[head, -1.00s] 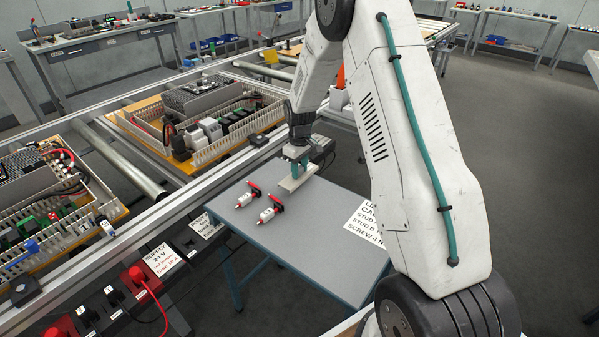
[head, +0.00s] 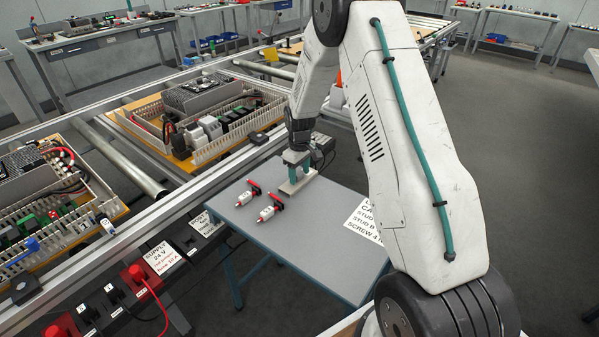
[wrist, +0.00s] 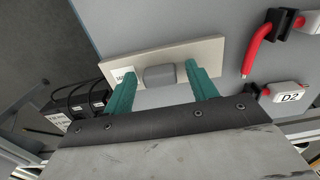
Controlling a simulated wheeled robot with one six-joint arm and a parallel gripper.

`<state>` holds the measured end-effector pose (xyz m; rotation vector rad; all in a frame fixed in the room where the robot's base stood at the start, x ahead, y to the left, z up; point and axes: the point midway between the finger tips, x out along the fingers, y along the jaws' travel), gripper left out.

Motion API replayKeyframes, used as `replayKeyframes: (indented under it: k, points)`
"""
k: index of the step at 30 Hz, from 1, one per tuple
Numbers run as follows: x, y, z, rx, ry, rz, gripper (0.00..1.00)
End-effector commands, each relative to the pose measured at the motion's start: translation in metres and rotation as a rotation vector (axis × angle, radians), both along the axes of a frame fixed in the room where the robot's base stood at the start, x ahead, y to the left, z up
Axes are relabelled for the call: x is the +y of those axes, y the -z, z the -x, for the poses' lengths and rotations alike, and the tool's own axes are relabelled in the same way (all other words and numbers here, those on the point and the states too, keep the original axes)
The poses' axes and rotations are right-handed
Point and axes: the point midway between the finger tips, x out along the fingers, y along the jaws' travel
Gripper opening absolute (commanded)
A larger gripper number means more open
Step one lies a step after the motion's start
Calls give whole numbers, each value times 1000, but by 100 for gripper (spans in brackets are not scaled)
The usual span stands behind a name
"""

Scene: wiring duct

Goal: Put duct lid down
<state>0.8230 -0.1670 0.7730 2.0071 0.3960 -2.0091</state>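The duct lid (wrist: 205,52) is a pale beige strip with a grey block (wrist: 160,76) at its middle and a small white label at one end. In the head view the lid (head: 309,181) is at the back of the grey table, under my gripper (head: 295,164). It looks to lie on the tabletop, though I cannot rule out a small gap. In the wrist view my gripper's teal fingers (wrist: 162,84) are spread on either side of the block, with a gap on each side. The fingertips hide parts of the lid.
Two red-and-white devices (head: 244,198) (head: 267,213) lie on the grey table (head: 310,235) left of the lid; one is labelled D2 (wrist: 290,96). A printed sign (head: 364,219) is at the right edge. Panels with white ducts (head: 235,130) stand on the conveyor behind. The table's front is clear.

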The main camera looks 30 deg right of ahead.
Motion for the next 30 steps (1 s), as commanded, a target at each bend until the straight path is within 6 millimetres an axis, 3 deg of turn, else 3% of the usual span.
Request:
replayKeyframes:
  k: [5, 18, 26, 30]
  points:
    - [0, -11, -1, -4, 0, 1, 57]
    - [0, -101, -1, -4, 0, 1, 57]
    - [1, -130, 1, -2, 1, 0, 57]
    - [10, -156, 13, -11, 16, 2, 57]
